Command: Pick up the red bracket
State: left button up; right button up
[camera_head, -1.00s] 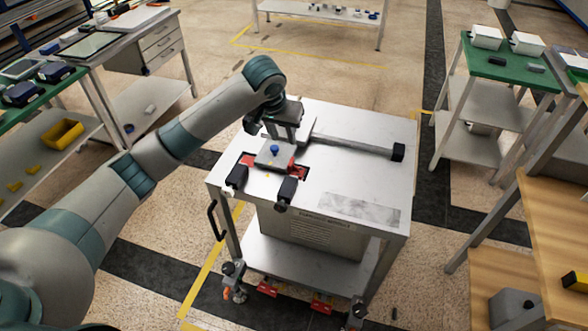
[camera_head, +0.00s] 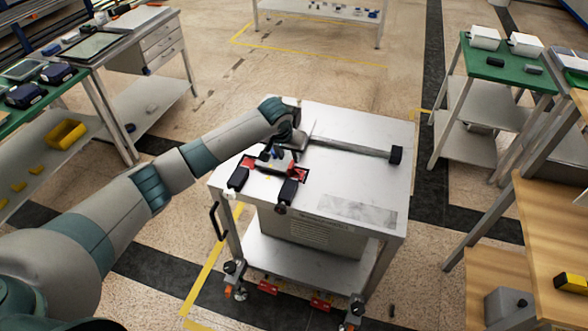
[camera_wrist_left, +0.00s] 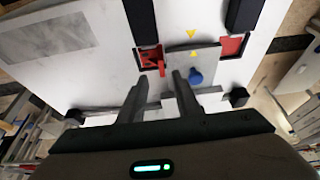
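In the left wrist view, a red bracket-like piece (camera_wrist_left: 149,60) lies on the white cart top, just beyond the tip of one finger. A grey plate (camera_wrist_left: 181,58) with a blue knob (camera_wrist_left: 196,77) and yellow triangle marks lies beside it, and another red patch (camera_wrist_left: 232,45) shows past the plate. In the head view, red shows at the right of the plate area (camera_head: 299,174); my gripper hides much of the rest. My left gripper (camera_wrist_left: 163,78) is open and low over the cart, with nothing visibly held between its fingers. My right gripper is not in view.
The cart's right side is mostly clear. Benches stand left and right, apart from the cart.

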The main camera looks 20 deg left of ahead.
aim_at(291, 164)
pick_arm(q)
jog(key=shift+w+f, duration=0.2)
jog(key=shift+f, duration=0.35)
jog(key=shift+p+x, duration=0.95)
jog(key=shift+x, duration=1.65)
jog(key=shift+a, duration=0.15)
grip_shut()
